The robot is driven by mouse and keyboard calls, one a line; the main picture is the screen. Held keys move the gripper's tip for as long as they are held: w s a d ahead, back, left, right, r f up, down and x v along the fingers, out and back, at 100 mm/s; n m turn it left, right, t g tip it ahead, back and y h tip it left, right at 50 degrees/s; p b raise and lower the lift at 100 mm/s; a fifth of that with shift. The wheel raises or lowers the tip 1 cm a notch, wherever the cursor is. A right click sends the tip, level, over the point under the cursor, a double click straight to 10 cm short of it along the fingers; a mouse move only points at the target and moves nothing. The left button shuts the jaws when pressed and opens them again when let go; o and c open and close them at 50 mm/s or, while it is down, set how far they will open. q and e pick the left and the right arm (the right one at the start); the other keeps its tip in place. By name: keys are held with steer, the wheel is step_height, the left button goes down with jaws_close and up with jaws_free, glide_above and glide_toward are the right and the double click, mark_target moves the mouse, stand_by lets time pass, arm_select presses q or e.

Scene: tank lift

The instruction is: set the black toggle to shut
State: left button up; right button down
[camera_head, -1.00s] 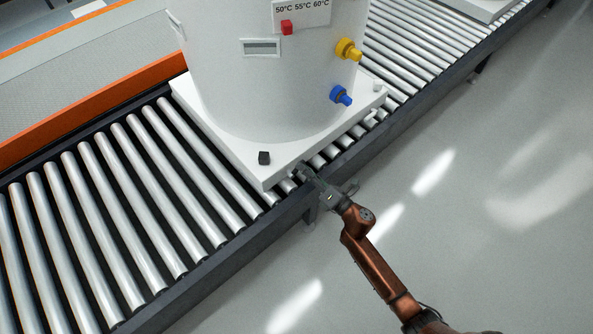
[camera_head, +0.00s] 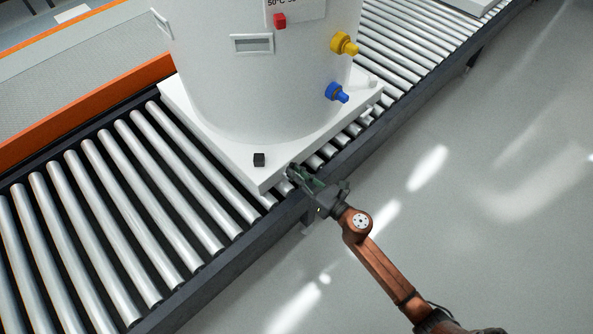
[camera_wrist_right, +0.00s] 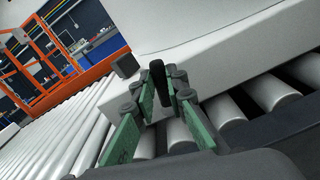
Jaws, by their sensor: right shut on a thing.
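The white tank (camera_head: 255,85) stands on a white square base (camera_head: 215,145) on the roller conveyor. My right gripper (camera_head: 292,172) is at the base's near edge, just right of its front corner. In the right wrist view its green-padded fingers (camera_wrist_right: 160,92) are shut on a slim black upright piece, the black toggle (camera_wrist_right: 157,72), beside the base's side face. The gripper hides the toggle in the head view. A separate black cube (camera_head: 259,159) sits on top of the base's corner; it also shows in the right wrist view (camera_wrist_right: 126,66). My left gripper is not in view.
A red knob (camera_head: 280,21), a yellow valve (camera_head: 344,44) and a blue valve (camera_head: 336,93) are on the tank. The conveyor's dark side rail (camera_head: 250,235) runs under my right gripper. The floor at right is clear.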

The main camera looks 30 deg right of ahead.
steer(key=shift+f, duration=0.1)
stand_by(0.4)
steer(key=c, duration=2.2)
jaws_free()
steer(key=shift+s, duration=0.1)
steer(key=v, duration=1.2)
